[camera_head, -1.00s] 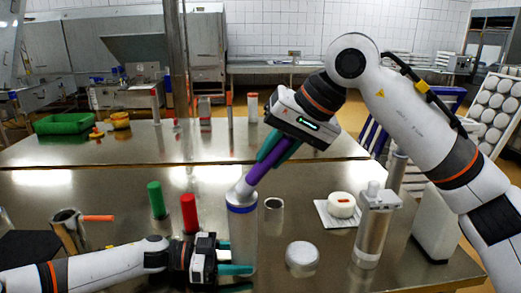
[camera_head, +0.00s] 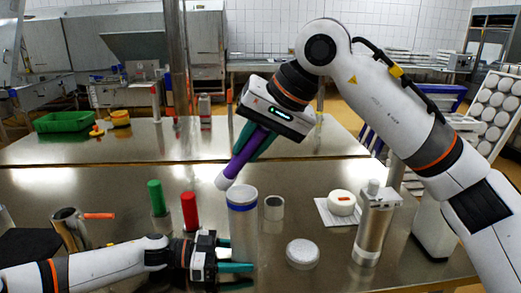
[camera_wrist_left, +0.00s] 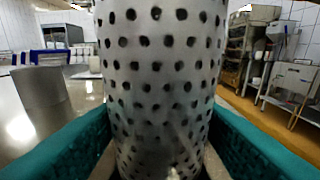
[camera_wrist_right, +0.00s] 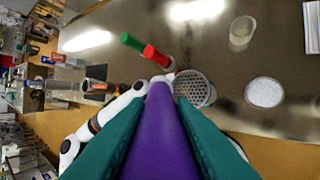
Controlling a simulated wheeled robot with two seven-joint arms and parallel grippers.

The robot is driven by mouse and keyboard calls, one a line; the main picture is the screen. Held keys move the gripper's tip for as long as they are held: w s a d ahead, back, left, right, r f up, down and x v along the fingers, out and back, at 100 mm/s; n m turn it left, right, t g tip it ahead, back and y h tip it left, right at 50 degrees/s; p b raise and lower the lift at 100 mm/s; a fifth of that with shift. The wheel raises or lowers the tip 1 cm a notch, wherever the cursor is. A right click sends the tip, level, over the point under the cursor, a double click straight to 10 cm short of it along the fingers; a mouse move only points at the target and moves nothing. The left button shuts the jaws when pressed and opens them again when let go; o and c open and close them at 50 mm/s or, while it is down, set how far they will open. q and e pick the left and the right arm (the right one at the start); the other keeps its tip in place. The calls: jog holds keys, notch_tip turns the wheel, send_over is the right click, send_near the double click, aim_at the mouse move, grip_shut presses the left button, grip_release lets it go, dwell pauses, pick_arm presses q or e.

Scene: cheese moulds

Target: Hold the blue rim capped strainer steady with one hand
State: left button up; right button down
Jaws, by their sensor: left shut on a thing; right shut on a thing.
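The blue-rimmed strainer (camera_head: 243,225) stands upright on the steel table in the head view. Its perforated wall (camera_wrist_left: 160,70) fills the middle of the left wrist view. My left gripper (camera_head: 236,275) is shut on its lower part, with a teal finger on either side (camera_wrist_left: 160,150). My right gripper (camera_head: 255,145) is shut on a purple-handled tool (camera_head: 246,156) with a white end. That end hangs in the air, up and left of the strainer's rim. In the right wrist view the strainer's top (camera_wrist_right: 195,90) shows a perforated face beside the tool's tip.
A red cylinder (camera_head: 190,212) and a green one (camera_head: 157,198) stand left of the strainer. A short metal cup (camera_head: 274,208), a pale disc (camera_head: 302,252), a white cheese mould (camera_head: 341,203) and a tall metal cylinder (camera_head: 373,225) stand to the right.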

jog(key=shift+s+r, duration=0.1)
jog(key=shift+r, duration=3.35)
jog(key=shift+f, duration=0.1)
jog(key=shift+f, duration=0.15)
